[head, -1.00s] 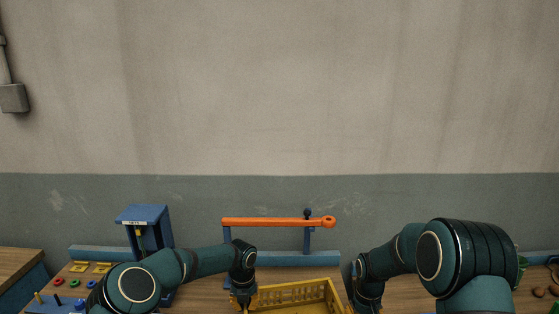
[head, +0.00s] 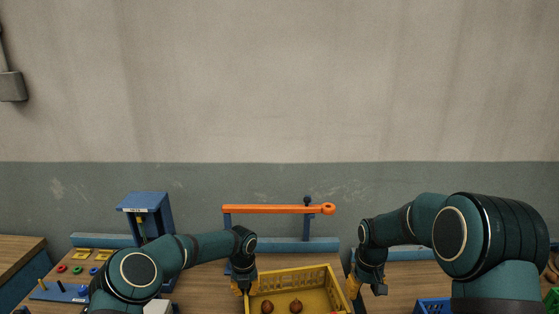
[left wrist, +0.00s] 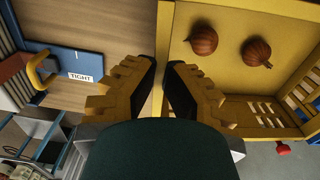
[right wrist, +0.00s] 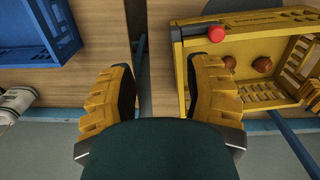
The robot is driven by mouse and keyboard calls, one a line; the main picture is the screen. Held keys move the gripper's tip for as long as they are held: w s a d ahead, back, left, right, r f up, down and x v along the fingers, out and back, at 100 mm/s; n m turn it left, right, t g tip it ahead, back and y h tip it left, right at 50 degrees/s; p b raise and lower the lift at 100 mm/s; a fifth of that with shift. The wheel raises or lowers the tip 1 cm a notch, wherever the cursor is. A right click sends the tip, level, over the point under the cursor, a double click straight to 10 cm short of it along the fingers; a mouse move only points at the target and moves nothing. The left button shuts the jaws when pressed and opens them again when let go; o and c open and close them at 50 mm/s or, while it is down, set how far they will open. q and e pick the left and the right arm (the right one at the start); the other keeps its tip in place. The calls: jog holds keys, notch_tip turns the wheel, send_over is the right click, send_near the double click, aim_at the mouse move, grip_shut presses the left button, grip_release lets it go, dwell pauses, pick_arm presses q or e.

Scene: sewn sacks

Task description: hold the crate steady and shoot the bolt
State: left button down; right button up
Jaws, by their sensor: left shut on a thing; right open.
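A yellow crate (head: 292,271) with two onions in it (head: 296,306) stands on the bench at the front. It also shows in the left wrist view (left wrist: 228,8) and the right wrist view (right wrist: 182,60). My left gripper (head: 244,288) is shut on the crate's left wall, one finger on each side (left wrist: 165,66). The bolt's red knob (right wrist: 216,33) sits at the crate's right side; it also shows in the left wrist view (left wrist: 283,149). My right gripper (head: 367,288) is open and empty to the right of the crate, its right finger close to the knob in the right wrist view (right wrist: 158,78).
An orange bar (head: 275,209) on blue posts stands behind the crate. A blue stand (head: 146,205) and a blue peg board (head: 62,291) are at the left. A blue crate (head: 432,306) is at the right; it shows in the right wrist view too (right wrist: 30,35). Bare bench lies between the crates.

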jog(key=shift+r, duration=0.9)
jog(key=shift+o, duration=0.8)
jog(key=s+a+r, duration=0.1)
jog(key=a+r, duration=0.1)
jog(key=a, duration=0.6)
jog(key=shift+s+d+f, duration=0.1)
jog(key=shift+d+f, duration=0.05)
jog(key=shift+f, duration=2.4)
jog(key=shift+s+d+f, duration=0.1)
jog(key=shift+f, duration=2.4)
grip_shut()
jog(key=shift+w+d, duration=0.15)
jog(key=shift+d, duration=0.35)
